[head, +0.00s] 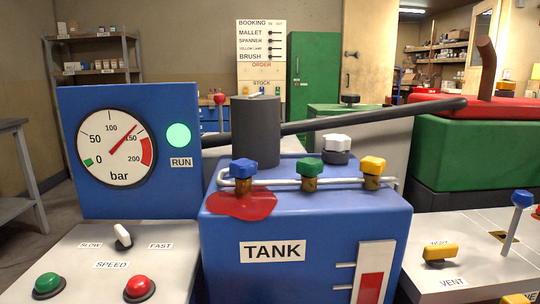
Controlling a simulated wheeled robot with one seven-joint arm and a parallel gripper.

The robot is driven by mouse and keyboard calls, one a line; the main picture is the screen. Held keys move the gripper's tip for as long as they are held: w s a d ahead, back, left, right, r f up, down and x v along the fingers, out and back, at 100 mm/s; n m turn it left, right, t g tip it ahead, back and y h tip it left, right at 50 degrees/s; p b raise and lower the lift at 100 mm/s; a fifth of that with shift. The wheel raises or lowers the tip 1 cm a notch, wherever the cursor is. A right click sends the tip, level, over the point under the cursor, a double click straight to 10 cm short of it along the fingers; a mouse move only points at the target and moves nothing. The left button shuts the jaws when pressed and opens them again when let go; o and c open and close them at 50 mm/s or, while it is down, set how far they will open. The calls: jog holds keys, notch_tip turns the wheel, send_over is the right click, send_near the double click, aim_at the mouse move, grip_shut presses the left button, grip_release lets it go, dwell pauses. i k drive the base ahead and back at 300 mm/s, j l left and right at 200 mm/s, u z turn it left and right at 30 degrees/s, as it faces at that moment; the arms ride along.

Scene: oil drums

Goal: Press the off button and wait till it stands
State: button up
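A red button (140,287) and a green button (48,284) sit on the grey control panel (85,255) at the lower left. Neither has a readable on or off label. A white switch (123,237) stands between SLOW and FAST, tilted towards SLOW. Behind, a round gauge (112,170) marked bar has its red needle pointing up and right, between 100 and 150, short of the red band. The RUN lamp (179,135) is lit green. One picture cannot tell whether the needle is moving. My gripper is not in view.
The blue tank (300,225) carries a grey cylinder (256,140), a long dark lever (390,113), coloured valve knobs and a red puddle (240,203). A yellow VENT handle (440,252) is at right. The space above the red and green buttons looks clear.

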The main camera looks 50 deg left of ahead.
aim_at(137, 285)
jog(key=u, duration=2.65)
